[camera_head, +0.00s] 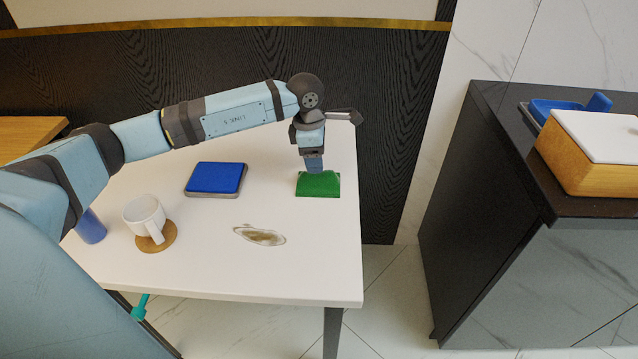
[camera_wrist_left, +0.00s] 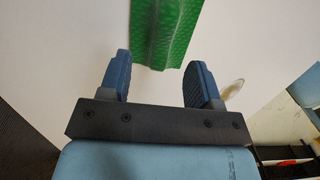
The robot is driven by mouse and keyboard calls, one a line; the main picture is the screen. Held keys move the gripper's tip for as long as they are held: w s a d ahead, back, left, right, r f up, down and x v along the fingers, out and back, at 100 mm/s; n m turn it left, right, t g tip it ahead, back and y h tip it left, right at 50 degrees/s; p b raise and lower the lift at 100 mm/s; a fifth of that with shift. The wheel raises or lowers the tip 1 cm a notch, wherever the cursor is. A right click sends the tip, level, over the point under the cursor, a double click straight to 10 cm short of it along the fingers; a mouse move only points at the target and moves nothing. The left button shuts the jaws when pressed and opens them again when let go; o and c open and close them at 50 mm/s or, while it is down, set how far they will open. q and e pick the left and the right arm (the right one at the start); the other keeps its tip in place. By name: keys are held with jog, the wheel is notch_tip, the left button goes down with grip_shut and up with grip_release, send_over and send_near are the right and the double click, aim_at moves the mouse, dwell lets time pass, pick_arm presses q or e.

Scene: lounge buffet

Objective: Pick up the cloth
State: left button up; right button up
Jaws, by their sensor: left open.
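A green cloth (camera_head: 318,187) lies on the white table near its far right edge, with a raised fold along it. My left gripper (camera_head: 314,168) points down just at the cloth's far side. Nothing is held. I cannot tell whether the fingertips touch the cloth. My right gripper is not in view.
The white table (camera_head: 310,275) also bears a blue pad on a grey base (camera_head: 215,178), a white mug (camera_head: 143,214) on a round coaster (camera_head: 166,240), a blue cup (camera_head: 91,228) and a brownish spill (camera_head: 260,235). A dark counter (camera_head: 500,120) stands right, across a floor gap.

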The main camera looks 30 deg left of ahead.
aim_at(319, 180)
pick_arm(q)
jog(key=shift+d+f+b, duration=0.2)
jog(key=shift+f+b, duration=0.1)
jog(key=shift+f, duration=1.1)
jog(key=shift+d+f+b, duration=0.2)
jog(key=shift+f+b, duration=0.05)
jog(key=shift+f, duration=1.1)
jog(key=c, duration=1)
